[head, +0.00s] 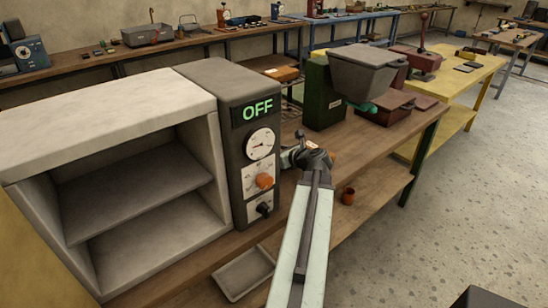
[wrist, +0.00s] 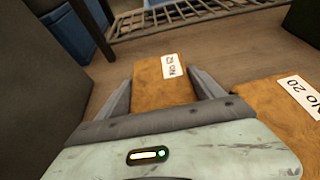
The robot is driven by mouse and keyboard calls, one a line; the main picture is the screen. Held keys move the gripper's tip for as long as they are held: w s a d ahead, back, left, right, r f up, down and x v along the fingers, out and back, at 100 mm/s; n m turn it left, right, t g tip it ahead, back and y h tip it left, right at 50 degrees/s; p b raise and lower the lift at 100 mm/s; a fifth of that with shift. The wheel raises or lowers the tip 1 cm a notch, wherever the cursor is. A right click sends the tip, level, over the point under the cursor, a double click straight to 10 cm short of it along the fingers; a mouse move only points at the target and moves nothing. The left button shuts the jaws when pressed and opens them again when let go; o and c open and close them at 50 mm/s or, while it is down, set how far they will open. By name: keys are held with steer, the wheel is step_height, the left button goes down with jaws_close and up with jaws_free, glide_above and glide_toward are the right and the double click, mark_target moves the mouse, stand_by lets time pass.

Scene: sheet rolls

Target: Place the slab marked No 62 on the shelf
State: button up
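The slab marked No 62 (wrist: 155,90) is orange-brown with a white label. It lies between the two fingers of my gripper (wrist: 160,88) in the wrist view, with no clear gap on either side. The gripper body covers its near end. I cannot tell whether it is lifted off the bench. In the head view my gripper (head: 308,152) is over the bench, right of the grey oven, and the slab is not clear there. The shelf (head: 135,190) is a grey plate inside the open oven, at left, and looks empty.
A slab marked No 20 (wrist: 275,110) lies close on the right. The oven's control column (head: 240,130) reads OFF and stands just left of my gripper. A green and grey machine (head: 340,85) stands behind. A shallow tray (head: 243,272) lies in front, low down.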

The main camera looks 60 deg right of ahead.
steer(key=c, duration=0.8)
steer(key=shift+r+p, duration=8.8)
steer(key=shift+r, duration=0.05)
